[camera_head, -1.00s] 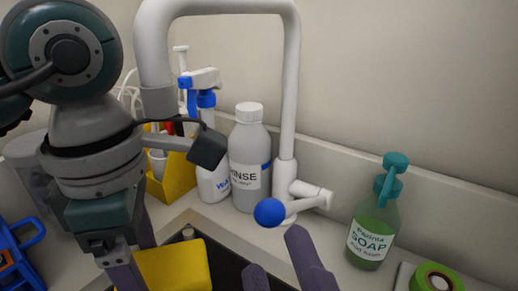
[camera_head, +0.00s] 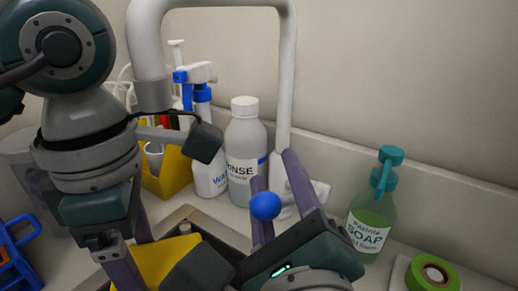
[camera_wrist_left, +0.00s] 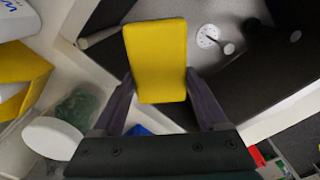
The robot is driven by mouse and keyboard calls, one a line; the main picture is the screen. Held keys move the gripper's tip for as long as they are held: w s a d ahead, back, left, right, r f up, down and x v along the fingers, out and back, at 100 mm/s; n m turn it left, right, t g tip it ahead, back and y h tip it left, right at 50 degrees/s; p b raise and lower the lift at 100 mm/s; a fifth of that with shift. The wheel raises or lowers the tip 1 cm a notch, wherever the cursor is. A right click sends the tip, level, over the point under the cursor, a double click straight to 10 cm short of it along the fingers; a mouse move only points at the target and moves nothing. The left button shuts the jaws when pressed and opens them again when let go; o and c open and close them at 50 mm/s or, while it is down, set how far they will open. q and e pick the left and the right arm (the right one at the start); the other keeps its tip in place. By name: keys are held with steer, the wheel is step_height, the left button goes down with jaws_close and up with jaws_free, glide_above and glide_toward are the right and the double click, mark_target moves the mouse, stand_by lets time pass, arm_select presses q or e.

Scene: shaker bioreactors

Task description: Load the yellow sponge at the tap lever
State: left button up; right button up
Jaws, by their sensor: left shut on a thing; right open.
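The yellow sponge (camera_head: 160,262) is held by my left gripper over the dark sink at the lower left of the head view. In the left wrist view the sponge (camera_wrist_left: 157,50) sits upright between the two fingers of my left gripper (camera_wrist_left: 160,82). The tap lever's blue ball (camera_head: 265,206) sits at the end of its white arm, at the foot of the white tap (camera_head: 287,100). Contact with the ball cannot be told.
The white rinse bottle (camera_head: 243,150) and a white wash bottle (camera_head: 206,160) stand behind the sink. A green soap bottle (camera_head: 371,222) and a green tape roll (camera_head: 433,274) are at the right. A yellow box (camera_head: 173,172) and blue rack (camera_head: 15,250) are at the left.

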jaws_close()
stand_by(0.4)
stand_by(1.1)
